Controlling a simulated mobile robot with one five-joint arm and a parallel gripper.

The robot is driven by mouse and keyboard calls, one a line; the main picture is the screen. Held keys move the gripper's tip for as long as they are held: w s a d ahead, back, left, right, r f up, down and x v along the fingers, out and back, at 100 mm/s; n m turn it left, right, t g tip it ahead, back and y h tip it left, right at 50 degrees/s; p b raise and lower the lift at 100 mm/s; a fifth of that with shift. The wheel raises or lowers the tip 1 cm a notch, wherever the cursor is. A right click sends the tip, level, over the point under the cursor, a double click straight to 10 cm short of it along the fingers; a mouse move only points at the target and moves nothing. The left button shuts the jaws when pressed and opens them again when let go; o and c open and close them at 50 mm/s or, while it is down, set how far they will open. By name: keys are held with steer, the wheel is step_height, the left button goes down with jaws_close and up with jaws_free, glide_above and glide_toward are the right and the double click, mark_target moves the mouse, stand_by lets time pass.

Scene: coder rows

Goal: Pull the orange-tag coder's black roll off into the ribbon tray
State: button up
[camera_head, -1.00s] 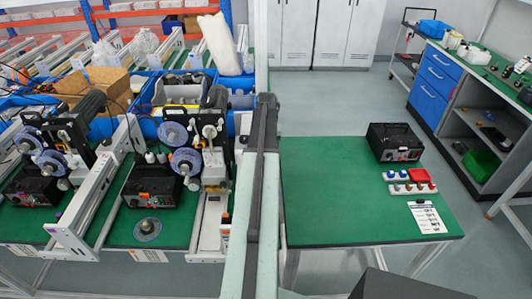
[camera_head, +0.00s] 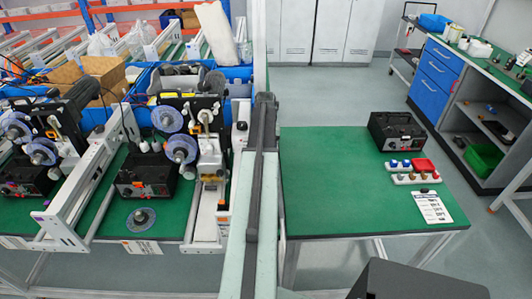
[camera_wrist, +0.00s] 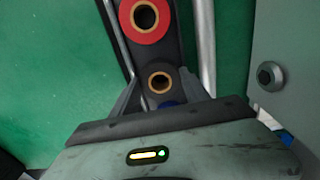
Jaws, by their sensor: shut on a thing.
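My gripper (camera_wrist: 158,98) shows in the wrist view, its two grey fingers shut on a black rounded piece (camera_wrist: 163,57). The piece carries a brass-ringed hole and, above it, a larger red ring (camera_wrist: 146,18). A bit of blue shows low between the fingers. I cannot tell whether this piece is the black roll. In the head view a coder with discs (camera_head: 181,150) stands behind an orange-marked tag (camera_head: 142,247) on the left bench's front edge. A flat disc (camera_head: 142,218) lies on the green top before it. I cannot tell which thing is the ribbon tray.
Another coder (camera_head: 41,152) stands to the left, with white rails between. Blue bins (camera_head: 196,77) stand behind. The right green table (camera_head: 330,180) is bare in its left part; a black box (camera_head: 397,132), small parts and a white sheet (camera_head: 432,207) lie on its right.

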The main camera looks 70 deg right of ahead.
steer(key=shift+f, duration=0.2)
steer(key=o, duration=1.3)
steer(key=shift+o, duration=0.2)
steer(key=shift+r, duration=0.1)
step_height(320, 180, up, 8)
steer(key=p, duration=0.7)
steer(key=shift+p, duration=0.35)
